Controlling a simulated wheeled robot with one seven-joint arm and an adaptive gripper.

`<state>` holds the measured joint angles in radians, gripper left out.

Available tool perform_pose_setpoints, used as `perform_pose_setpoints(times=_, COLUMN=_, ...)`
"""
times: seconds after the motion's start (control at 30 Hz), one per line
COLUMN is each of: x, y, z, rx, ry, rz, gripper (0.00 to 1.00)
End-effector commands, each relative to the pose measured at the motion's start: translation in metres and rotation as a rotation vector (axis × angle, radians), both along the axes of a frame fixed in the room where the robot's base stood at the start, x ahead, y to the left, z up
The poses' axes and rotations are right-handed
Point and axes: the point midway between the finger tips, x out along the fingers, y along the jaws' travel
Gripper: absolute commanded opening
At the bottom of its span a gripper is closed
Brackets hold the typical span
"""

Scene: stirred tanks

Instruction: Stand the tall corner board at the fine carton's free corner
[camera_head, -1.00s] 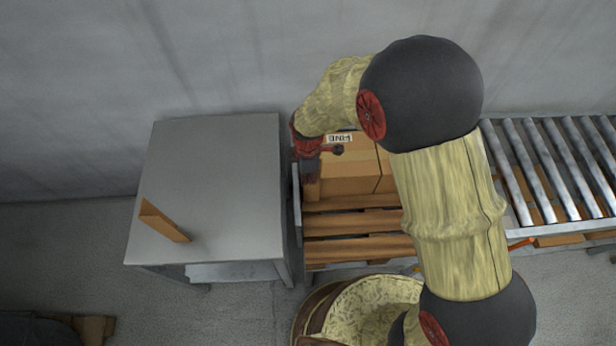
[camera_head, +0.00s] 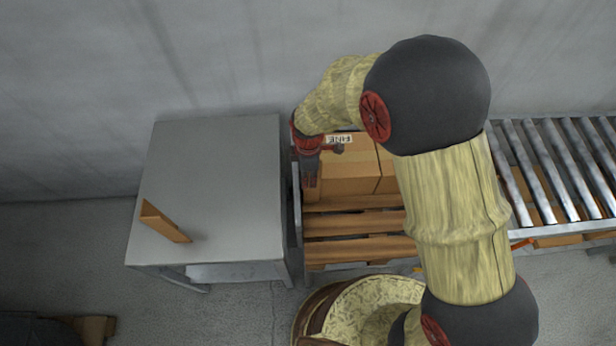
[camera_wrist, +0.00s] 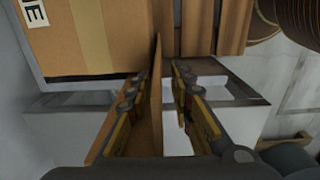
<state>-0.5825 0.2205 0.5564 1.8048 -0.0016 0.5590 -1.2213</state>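The fine carton (camera_head: 348,178), a brown box with a "FINE" label, sits on a wooden pallet (camera_head: 360,249); it also shows at the upper left of the wrist view (camera_wrist: 85,45). A thin brown corner board (camera_wrist: 156,95) stands between my gripper's fingers (camera_wrist: 163,85), beside the carton. Its lower part shows under my gripper (camera_head: 311,178) at the carton's front left corner in the head view (camera_head: 313,194). A gap shows between the board and the right finger, so the fingers look open around it. Whether the board touches the carton is hidden.
Another brown corner board (camera_head: 165,222) is on the grey table (camera_head: 215,170) at the left. A metal rail or post (camera_head: 297,205) runs between table and pallet. A roller conveyor (camera_head: 550,170) lies at the right. The table's back half is clear.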

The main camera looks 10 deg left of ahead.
Motion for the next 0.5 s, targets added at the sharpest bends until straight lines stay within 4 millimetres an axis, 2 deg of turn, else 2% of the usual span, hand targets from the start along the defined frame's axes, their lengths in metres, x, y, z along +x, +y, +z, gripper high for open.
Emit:
perform_pose_setpoints(times=0.03, x=0.001, y=0.001, z=0.013, rx=0.002, ry=-0.004, rz=0.0, gripper=0.23)
perform_pose_setpoints(times=0.2, x=0.001, y=0.001, z=0.05, rx=0.002, ry=-0.004, rz=0.0, gripper=0.23)
perform_pose_setpoints(times=0.4, x=0.001, y=0.001, z=0.086, rx=0.002, ry=-0.003, rz=0.0, gripper=0.23)
perform_pose_setpoints(times=0.5, x=0.0, y=0.0, z=0.098, rx=0.001, ry=-0.002, rz=0.0, gripper=0.23)
